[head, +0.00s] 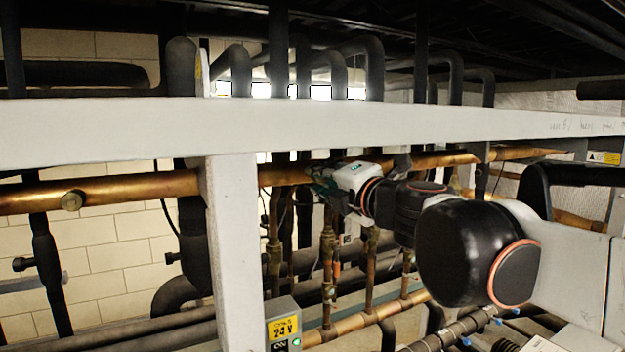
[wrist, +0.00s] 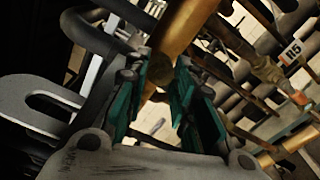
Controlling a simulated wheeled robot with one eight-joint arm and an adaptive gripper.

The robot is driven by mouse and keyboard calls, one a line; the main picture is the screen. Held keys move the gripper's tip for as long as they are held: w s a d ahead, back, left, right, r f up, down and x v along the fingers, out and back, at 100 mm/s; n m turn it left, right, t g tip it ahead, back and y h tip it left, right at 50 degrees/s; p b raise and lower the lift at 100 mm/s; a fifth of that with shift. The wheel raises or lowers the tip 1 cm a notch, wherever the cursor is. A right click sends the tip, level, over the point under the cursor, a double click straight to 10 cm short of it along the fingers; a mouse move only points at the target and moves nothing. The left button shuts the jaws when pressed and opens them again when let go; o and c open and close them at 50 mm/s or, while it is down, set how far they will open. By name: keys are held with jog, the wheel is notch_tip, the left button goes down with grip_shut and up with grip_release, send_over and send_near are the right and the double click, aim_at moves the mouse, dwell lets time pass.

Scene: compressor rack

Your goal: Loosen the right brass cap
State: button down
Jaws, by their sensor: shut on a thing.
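The right brass cap (wrist: 159,71) shows in the wrist view as a small dark brassy round piece at the end of the green-padded fingers, against the brass pipe (wrist: 188,25). My gripper (wrist: 162,78) is shut on it, one finger on each side. In the head view my gripper (head: 322,184) reaches the horizontal brass pipe (head: 130,188) right of the white post; the gripper hides the cap there. Another brass cap (head: 72,200) sits on the same pipe at the far left, away from my gripper.
A white beam (head: 400,122) crosses above the pipe, and a white post (head: 236,240) stands left of my gripper. Vertical brass pipes with valves (head: 327,245) hang just below. A grey box with a yellow label (head: 284,326) is at the bottom.

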dwell(0.4)
jog(key=c, duration=1.3)
grip_release()
jog(key=shift+c, duration=0.2)
jog(key=v, duration=1.2)
